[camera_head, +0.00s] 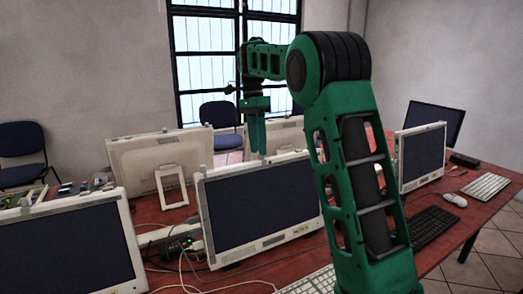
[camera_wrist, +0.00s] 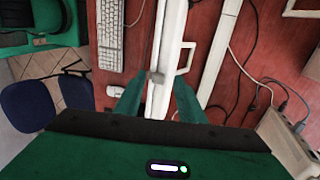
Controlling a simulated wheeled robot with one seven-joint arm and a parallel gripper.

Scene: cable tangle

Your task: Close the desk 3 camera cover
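My gripper (camera_head: 256,148) points down over the top edge of the middle white-framed monitor (camera_head: 262,200). In the wrist view my gripper (camera_wrist: 158,82) has its two green fingers well apart, one on each side of the monitor's white top edge (camera_wrist: 170,45). It holds nothing that I can see. A small grey block, which looks like a camera cover (camera_wrist: 156,76), sits on that edge between the fingertips. I cannot tell whether it is open or closed, or whether a finger touches it. No desk number is readable.
Other monitors stand at the left (camera_head: 75,250), right (camera_head: 422,155) and behind (camera_head: 160,165). Keyboards (camera_head: 486,186), a mouse (camera_head: 454,199) and loose cables (camera_head: 185,262) lie on the red table (camera_head: 290,268). Blue chairs (camera_head: 22,140) stand beyond it.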

